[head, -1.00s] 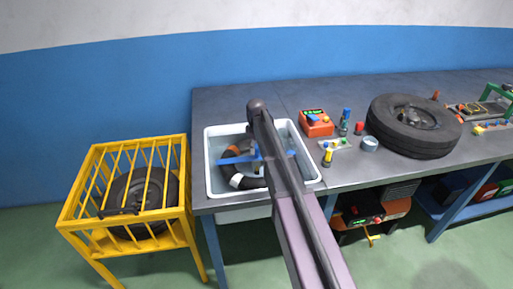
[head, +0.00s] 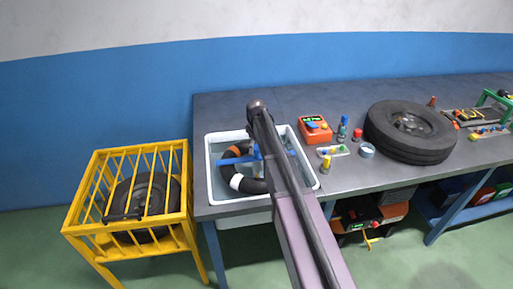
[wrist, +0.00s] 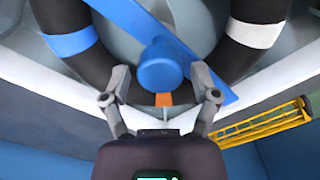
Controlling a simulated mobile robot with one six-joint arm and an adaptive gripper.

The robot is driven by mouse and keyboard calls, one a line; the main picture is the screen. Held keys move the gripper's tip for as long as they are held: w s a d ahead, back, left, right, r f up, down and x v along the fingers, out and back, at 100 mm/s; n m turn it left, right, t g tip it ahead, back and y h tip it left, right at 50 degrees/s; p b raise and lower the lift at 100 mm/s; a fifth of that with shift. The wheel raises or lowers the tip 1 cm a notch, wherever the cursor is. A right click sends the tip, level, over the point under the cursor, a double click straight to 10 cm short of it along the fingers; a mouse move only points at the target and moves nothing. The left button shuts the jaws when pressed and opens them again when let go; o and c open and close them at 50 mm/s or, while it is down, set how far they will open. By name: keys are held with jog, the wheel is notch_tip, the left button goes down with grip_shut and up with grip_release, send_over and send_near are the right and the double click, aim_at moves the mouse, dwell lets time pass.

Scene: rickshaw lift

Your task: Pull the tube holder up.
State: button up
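The tube holder is a blue bar with a round blue knob (wrist: 160,68); its bar (head: 234,161) lies across the black inner tube (head: 251,186) in the white basin. The tube has white, blue and orange bands. My gripper (wrist: 160,84) is open above the basin, its two fingertips on either side of the knob in the wrist view, with gaps between. Whether they are level with the knob in depth, I cannot tell. In the head view, my arm hides the gripper and part of the holder.
The white basin (head: 213,187) is set into the grey workbench (head: 225,113). An orange box (head: 315,129), small bottles and a tyre (head: 410,132) stand to the right. A yellow cage (head: 78,216) with a tyre stands left. The bench behind the basin is clear.

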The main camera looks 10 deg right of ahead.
aim_at(256, 157)
jog(key=shift+f, duration=0.25)
dwell(0.3)
notch_tip(256, 157, down, 8)
jog(key=b, duration=0.8)
jog(key=shift+r, duration=0.1)
notch_tip(256, 157, up, 14)
jog(key=p, duration=1.4)
jog(key=shift+r, duration=0.15)
jog(key=s+f+m+b, duration=0.2)
jog(key=s+m, duration=0.2)
jog(key=s, duration=1)
jog(key=s+f+m+b, duration=0.2)
jog(key=s+m, duration=0.3)
jog(key=s, duration=1)
jog(key=shift+s, duration=0.1)
dwell(1.0)
